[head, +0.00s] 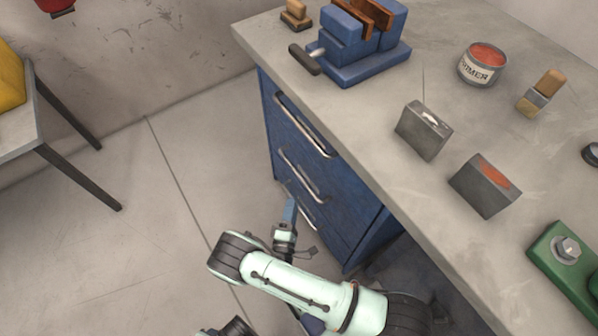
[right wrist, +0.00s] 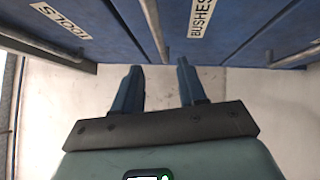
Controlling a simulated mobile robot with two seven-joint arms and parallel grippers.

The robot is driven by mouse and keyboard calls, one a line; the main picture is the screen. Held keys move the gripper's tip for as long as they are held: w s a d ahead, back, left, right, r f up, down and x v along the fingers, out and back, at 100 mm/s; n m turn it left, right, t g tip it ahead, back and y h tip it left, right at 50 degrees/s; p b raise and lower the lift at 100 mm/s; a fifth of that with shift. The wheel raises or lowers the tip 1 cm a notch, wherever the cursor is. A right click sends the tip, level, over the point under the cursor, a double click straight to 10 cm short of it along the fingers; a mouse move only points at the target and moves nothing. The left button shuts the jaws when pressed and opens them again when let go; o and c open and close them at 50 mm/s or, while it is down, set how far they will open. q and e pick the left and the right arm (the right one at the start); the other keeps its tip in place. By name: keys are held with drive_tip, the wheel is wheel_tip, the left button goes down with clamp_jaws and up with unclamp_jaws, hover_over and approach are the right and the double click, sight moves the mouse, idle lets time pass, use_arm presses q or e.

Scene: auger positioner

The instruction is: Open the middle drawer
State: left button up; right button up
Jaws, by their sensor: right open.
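The blue drawer cabinet (head: 345,215) stands under the bench top with three bar handles down its front. The middle drawer's handle (head: 301,174) is a metal bar; the drawer looks shut. In the right wrist view a handle bar (right wrist: 154,30) ends between my fingertips in the picture; whether the fingers are around it I cannot tell. My right gripper (head: 290,211) is by the cabinet front, near the middle and lower handles. It also shows in the right wrist view (right wrist: 159,66), open and empty, two blue fingers apart. My left gripper is not in view.
The upper handle (head: 304,125) and lower handle (head: 307,212) are close by. A blue vise (head: 362,55), a primer can (head: 483,64) and several blocks sit on the bench top (head: 450,100). A small table (head: 18,135) stands left; the floor between is clear.

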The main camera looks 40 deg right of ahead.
sight(298, 175)
drive_tip(key=shift+b+x, duration=1.1)
drive_tip(key=shift+x, duration=4.7)
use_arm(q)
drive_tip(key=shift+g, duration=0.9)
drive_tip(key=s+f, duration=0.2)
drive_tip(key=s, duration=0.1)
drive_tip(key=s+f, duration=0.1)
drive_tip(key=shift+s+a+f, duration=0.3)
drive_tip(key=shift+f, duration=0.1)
use_arm(e)
drive_tip(key=shift+s, duration=0.1)
drive_tip(key=shift+c, duration=0.3)
clamp_jaws()
